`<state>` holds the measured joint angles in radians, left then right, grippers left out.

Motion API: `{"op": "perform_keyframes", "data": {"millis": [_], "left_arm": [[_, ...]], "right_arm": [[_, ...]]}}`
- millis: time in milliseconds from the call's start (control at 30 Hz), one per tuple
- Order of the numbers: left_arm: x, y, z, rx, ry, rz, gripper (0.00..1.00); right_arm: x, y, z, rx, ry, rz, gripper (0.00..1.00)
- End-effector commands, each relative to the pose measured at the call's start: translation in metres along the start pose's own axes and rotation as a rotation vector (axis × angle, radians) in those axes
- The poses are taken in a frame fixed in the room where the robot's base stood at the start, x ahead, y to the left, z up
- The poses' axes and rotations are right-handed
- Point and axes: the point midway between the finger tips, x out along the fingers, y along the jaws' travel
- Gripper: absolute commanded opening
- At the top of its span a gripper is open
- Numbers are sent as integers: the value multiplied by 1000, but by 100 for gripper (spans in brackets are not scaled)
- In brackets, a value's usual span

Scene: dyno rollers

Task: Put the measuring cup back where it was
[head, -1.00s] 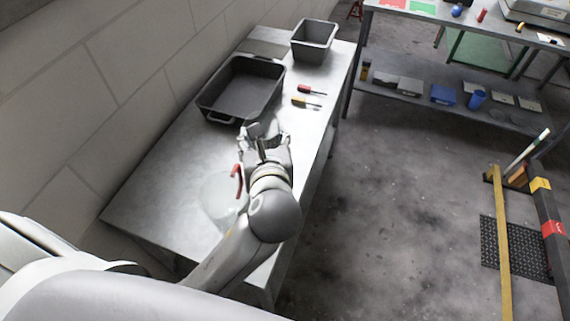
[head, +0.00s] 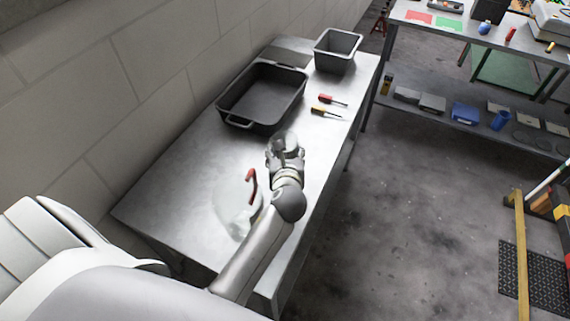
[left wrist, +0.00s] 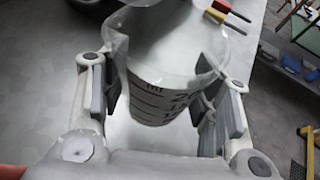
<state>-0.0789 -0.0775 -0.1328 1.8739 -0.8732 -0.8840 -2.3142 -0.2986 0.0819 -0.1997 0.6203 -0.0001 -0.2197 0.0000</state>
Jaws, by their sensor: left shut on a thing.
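The measuring cup (left wrist: 165,85) is a clear cup with dark graduation marks. In the left wrist view it stands between the two fingers of my left gripper (left wrist: 168,105), which is shut on its sides. In the head view my left gripper (head: 285,160) is over the steel table (head: 180,190), with the cup (head: 287,140) showing faintly at its tip. The cup's base is hidden, so I cannot tell whether it touches the table. My right gripper is not in view.
A black tray (head: 240,122), a grey bin (head: 338,65), a red screwdriver (head: 328,99) and a yellow one (head: 322,111) lie beyond the gripper. A shelf table (head: 440,105) stands at the back right.

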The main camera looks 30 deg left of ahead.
Motion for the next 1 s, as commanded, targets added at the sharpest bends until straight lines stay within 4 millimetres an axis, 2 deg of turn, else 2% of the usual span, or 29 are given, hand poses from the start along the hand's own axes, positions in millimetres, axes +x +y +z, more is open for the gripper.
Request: {"op": "perform_keyframes", "data": {"millis": [300, 700, 733, 867, 1000], "left_arm": [[14, -1, -35, 1, 2, 0, 30], [16, -1, -40, 1, 0, -1, 30], [16, -1, -39, 1, 0, -1, 60], [16, -1, -39, 1, 0, -1, 76], [16, -1, -39, 1, 0, -1, 77]], "right_arm": [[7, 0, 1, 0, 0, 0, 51], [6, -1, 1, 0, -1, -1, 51], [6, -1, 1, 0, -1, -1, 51], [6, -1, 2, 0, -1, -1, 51], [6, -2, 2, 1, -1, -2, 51]]}}
